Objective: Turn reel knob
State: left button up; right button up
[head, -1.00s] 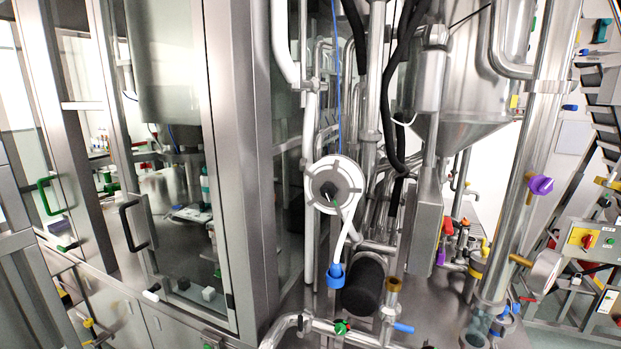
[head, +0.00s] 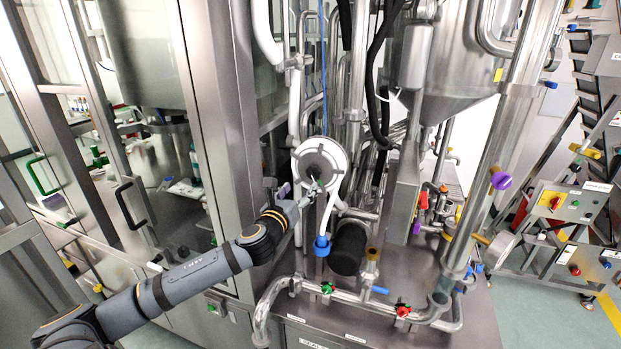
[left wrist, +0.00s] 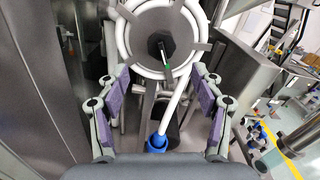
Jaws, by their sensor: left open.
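The reel (head: 321,165) is a white round hose reel with a dark hub, mounted on the pipework in the middle of the head view. Its dark hub with a thin handle, apparently the knob (left wrist: 161,44), shows in the left wrist view. A white hose hangs from the reel to a blue end piece (head: 321,245). My left gripper (head: 300,192) reaches in from the left, just in front of the reel's lower left. In the left wrist view my left gripper (left wrist: 158,88) is open and empty, its purple-padded fingers on either side of the hose, below the hub. My right gripper is not in view.
A glass-doored steel cabinet (head: 225,130) stands close on the left. Pipes with red and green valves (head: 403,310) run below the reel. A black cylinder (head: 349,248) sits under it. A steel tank (head: 455,60) is at upper right.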

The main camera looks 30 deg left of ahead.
aim_at(311, 175)
pick_arm(q)
jog(key=x, duration=0.9)
jog(key=shift+w+d, duration=0.15)
jog(key=c, duration=1.2)
